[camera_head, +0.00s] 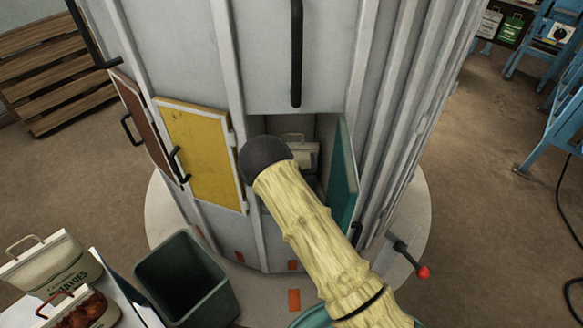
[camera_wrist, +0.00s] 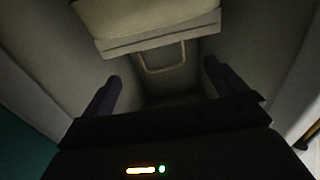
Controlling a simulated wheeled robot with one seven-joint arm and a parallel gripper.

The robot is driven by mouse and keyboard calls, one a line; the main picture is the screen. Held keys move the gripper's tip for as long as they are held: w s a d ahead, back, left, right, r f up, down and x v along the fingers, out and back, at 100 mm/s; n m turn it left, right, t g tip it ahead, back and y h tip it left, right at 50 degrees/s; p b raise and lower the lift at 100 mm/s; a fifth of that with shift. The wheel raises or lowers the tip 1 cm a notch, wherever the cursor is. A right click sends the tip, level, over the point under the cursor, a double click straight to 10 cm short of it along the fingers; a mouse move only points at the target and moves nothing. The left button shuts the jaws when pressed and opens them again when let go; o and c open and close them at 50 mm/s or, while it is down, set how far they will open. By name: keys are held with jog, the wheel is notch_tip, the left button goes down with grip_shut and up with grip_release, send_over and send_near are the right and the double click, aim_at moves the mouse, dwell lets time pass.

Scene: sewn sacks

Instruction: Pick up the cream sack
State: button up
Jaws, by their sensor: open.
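A cream sack (camera_head: 306,158) with a loop handle stands inside an open compartment of the grey cabinet, partly hidden behind my arm. In the wrist view the cream sack (camera_wrist: 150,20) fills the top, with its pale handle (camera_wrist: 165,68) hanging into the space between my fingers. My gripper (camera_wrist: 160,84) is open, with a dark finger on each side of the handle and no visible contact. In the head view my gripper is hidden behind the dark rounded end of my arm. Another cream sack (camera_head: 50,268) with printed lettering stands at the lower left.
The teal door (camera_head: 342,178) is open on the compartment's right side. A yellow door (camera_head: 200,152) and a brown door (camera_head: 141,118) are on the left. A dark green bin (camera_head: 183,280) and a sack with reddish contents (camera_head: 80,312) are at the lower left. Compartment walls are close around my gripper.

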aim_at(292, 146)
jog(key=shift+w+a+p, duration=0.25)
jog(key=shift+w+p, duration=0.15)
jog(key=shift+w, duration=1.05)
jog(key=shift+w+a+p, duration=0.2)
jog(key=shift+w+p, duration=0.2)
jog(key=shift+w, duration=1)
jog(key=shift+w+r+p, duration=0.15)
jog(key=shift+w+p, duration=0.25)
jog(key=shift+w, duration=0.1)
jog(key=shift+w+a+p, duration=0.15)
jog(key=shift+w+p, duration=0.25)
jog(key=shift+w, duration=0.7)
jog(key=shift+w+a+p, duration=0.1)
jog(key=shift+w+p, duration=0.3)
jog(key=shift+w, duration=0.65)
jog(key=c, duration=2.1)
jog(key=shift+w+a+r, duration=0.1)
jog(key=shift+w+r, duration=0.05)
jog(key=shift+r, duration=0.05)
